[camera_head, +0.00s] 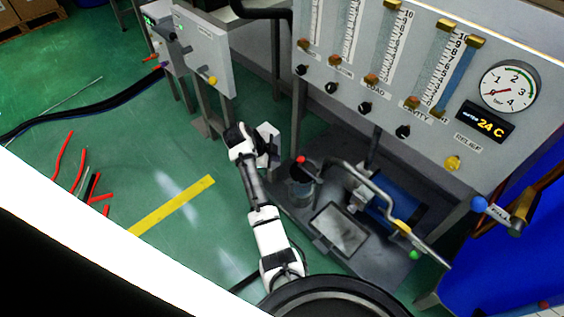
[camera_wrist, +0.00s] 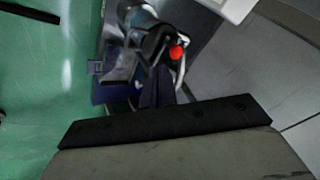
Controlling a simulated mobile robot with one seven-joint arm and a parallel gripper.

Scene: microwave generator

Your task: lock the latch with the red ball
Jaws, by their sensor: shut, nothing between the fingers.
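The red ball (camera_head: 300,160) sits at the top of the latch, above a dark cylindrical fitting (camera_head: 301,188) at the left end of the bench under the panel. It also shows in the wrist view (camera_wrist: 176,52), above centre, against a dark metal part. My gripper (camera_head: 268,146) is just left of the ball in the head view, apart from it and not touching. It is shut and empty. A dark bar on my gripper (camera_wrist: 168,121) crosses the lower wrist view. The latch's lower part is blurred, so its position is hard to tell.
A bent metal pipe (camera_head: 362,180) and a blue cylinder (camera_head: 388,200) stand right of the ball. The gauge panel (camera_head: 440,130) rises behind. A blue ball (camera_head: 479,203) and a green ball (camera_head: 414,255) are farther right. Green floor (camera_head: 160,165) lies open to the left.

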